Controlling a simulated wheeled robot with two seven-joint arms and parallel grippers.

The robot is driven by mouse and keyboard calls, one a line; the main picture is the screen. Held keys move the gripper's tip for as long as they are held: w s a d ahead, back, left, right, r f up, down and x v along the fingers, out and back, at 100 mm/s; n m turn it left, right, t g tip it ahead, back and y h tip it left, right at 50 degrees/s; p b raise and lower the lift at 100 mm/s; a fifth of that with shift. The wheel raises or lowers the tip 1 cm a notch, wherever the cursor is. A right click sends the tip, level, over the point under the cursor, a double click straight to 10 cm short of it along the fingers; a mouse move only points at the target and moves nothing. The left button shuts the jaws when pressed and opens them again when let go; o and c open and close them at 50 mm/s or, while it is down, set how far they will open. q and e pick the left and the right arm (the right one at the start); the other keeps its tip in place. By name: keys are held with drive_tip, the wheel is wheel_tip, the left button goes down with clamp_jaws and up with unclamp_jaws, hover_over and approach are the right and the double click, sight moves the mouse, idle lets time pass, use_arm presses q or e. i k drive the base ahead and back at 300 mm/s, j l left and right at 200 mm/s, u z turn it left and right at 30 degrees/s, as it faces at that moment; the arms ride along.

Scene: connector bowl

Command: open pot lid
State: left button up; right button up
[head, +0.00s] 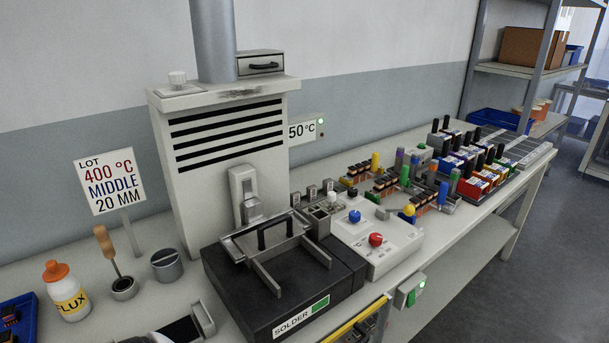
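The solder pot (312,300) is a black box labelled SOLDER on the bench, in the lower middle of the head view. My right gripper is not in view.
A vented fume hood (225,140) stands behind the pot. A control box (385,250) with knobs and several connectors stand right.

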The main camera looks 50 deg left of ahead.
sight(276, 231)
drive_tip(key=u, duration=1.7)
